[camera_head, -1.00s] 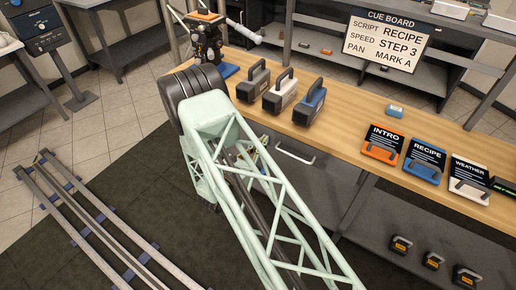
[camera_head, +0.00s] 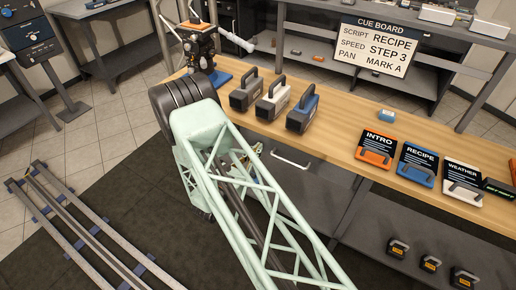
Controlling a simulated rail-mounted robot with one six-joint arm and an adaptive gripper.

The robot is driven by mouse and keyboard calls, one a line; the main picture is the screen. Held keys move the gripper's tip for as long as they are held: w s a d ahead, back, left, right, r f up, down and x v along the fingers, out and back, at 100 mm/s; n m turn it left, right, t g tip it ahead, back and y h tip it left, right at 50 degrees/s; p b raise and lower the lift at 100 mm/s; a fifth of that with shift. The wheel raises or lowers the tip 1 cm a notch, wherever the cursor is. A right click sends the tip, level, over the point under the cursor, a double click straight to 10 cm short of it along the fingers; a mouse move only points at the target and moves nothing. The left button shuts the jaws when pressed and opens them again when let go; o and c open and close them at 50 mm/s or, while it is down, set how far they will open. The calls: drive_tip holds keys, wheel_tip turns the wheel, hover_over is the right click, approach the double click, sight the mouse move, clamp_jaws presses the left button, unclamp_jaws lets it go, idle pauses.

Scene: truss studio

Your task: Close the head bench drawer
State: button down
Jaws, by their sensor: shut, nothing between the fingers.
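The bench drawer (camera_head: 310,185) is a dark grey front under the near edge of the wooden bench top, with a pale bar handle (camera_head: 291,160) near its upper edge. My pale green lattice arm crosses in front and hides its left part. How far the drawer stands out is hard to tell. Small parts of my gripper (camera_head: 256,148) show past the arm, just left of the handle and under the bench edge. It is shut with nothing held. Its fingertips are mostly hidden, and I cannot tell whether they touch the drawer.
Three handled blocks (camera_head: 271,103) stand on the bench top (camera_head: 345,125). Cue cards (camera_head: 420,160) lie to the right, with a cue board (camera_head: 381,45) behind. Several small boxes (camera_head: 431,263) sit on the lower shelf. Rails (camera_head: 85,235) run along the floor at left.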

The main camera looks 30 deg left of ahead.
drive_tip(key=s+p, duration=0.2)
drive_tip(key=s, duration=1.1)
drive_tip(key=shift+w, duration=0.1)
idle(0.5)
